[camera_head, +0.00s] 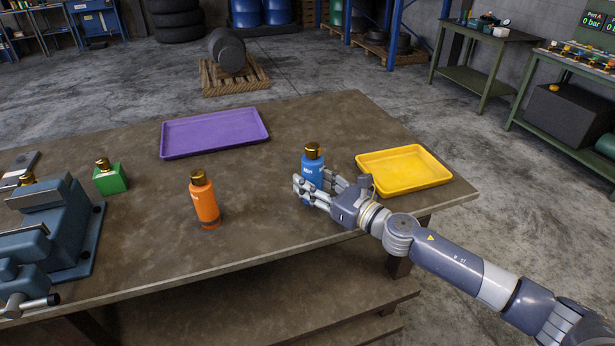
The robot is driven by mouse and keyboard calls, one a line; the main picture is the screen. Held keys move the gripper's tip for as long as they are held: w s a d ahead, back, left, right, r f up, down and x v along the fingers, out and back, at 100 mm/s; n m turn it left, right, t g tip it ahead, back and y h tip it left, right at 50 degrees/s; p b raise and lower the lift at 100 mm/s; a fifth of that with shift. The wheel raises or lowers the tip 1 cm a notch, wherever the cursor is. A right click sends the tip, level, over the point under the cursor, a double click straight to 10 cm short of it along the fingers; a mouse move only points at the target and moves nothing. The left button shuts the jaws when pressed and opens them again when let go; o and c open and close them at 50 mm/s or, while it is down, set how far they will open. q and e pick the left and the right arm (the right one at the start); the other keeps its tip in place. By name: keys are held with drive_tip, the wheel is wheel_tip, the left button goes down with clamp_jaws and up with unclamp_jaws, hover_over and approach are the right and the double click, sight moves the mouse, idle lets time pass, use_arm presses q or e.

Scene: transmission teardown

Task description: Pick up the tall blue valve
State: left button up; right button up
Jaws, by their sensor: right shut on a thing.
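The tall blue valve (313,168) stands upright, with a brass top, on the brown table (260,222) just left of the yellow tray. My right gripper (312,192) comes in from the right and is shut on the blue valve around its lower body. Its fingers hide the valve's base, so I cannot tell whether it touches the table. My left gripper is not in view.
An orange valve (204,203) stands to the left, and a green block-shaped valve (110,179) farther left. A purple tray (213,133) lies behind, a yellow tray (403,170) at right. A blue vise (62,225) fills the left end. The table's middle is clear.

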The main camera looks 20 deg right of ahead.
drive_tip(key=s, duration=0.3)
drive_tip(key=s+b, duration=0.1)
drive_tip(key=s, duration=0.2)
drive_tip(key=s+r+b, duration=0.1)
drive_tip(key=s, duration=0.2)
drive_tip(key=shift+s, duration=0.35)
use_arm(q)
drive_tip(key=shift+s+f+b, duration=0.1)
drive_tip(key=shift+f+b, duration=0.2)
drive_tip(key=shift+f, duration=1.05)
use_arm(e)
drive_tip(key=s+f+m+t+h, duration=0.1)
drive_tip(key=s+f+m+h, duration=0.1)
drive_tip(key=s, duration=0.6)
drive_tip(key=s+a+f+m+t+h, duration=0.1)
drive_tip(key=s+f+m+h, duration=0.2)
drive_tip(key=s+h, duration=0.3)
drive_tip(key=shift+s+f+m+h, duration=0.35)
drive_tip(key=shift+s+m+h, duration=0.05)
drive_tip(key=shift+s, duration=1.1)
